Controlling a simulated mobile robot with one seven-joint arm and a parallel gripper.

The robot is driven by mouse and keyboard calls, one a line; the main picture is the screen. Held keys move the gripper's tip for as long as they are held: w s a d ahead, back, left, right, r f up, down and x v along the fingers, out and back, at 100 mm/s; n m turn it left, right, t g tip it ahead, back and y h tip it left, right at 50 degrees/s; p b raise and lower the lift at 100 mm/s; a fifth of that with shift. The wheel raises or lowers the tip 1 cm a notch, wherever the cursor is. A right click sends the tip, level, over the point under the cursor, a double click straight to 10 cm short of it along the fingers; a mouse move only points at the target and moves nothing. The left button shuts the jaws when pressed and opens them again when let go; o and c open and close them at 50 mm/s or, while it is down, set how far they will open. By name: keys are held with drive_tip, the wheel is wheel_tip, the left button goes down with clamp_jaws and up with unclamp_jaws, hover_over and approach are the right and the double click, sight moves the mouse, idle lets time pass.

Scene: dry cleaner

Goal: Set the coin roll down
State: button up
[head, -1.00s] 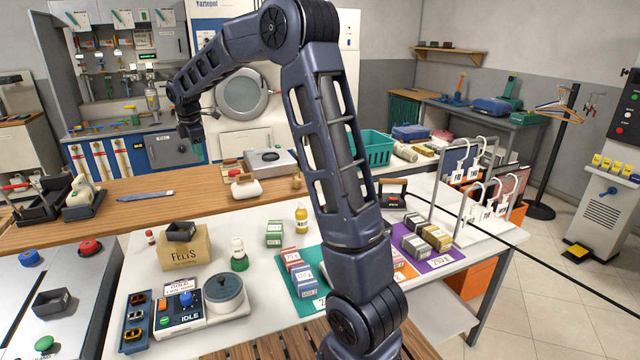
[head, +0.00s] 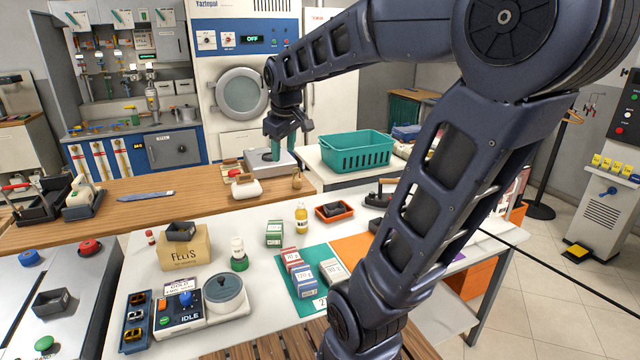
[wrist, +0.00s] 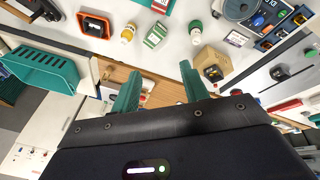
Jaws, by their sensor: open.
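My gripper (head: 288,158) is open, with its green fingers pointing down over the silver device (head: 255,170) at the wooden counter's far edge. In the wrist view its two fingers (wrist: 158,88) stand apart with nothing held between them. I cannot make out a coin roll in either view. The fingers cover part of the silver device and its dark round top, so I cannot tell whether a small roll lies there. A cream roll-shaped object (head: 246,187) lies on the counter just left of the gripper, and I cannot tell what it is.
A teal basket (head: 356,166) stands right of the gripper. An orange tray (head: 320,218) holding a dark block, a yellow bottle (head: 301,219) and a cardboard box (head: 202,249) stand on the white table. My arm hides the table's right side.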

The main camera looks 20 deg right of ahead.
drive_tip(key=s+d+f+m, duration=0.2)
drive_tip(key=s+m, duration=0.1)
drive_tip(key=s, duration=0.4)
drive_tip(key=s+d+f+m, duration=0.2)
drive_tip(key=s+f+m, duration=0.1)
drive_tip(key=s, duration=0.3)
drive_tip(key=shift+s+d+f+m+t, duration=0.2)
drive_tip(key=shift+s+d+m+t, duration=0.15)
drive_tip(key=shift+d+m+t, duration=0.05)
idle(0.4)
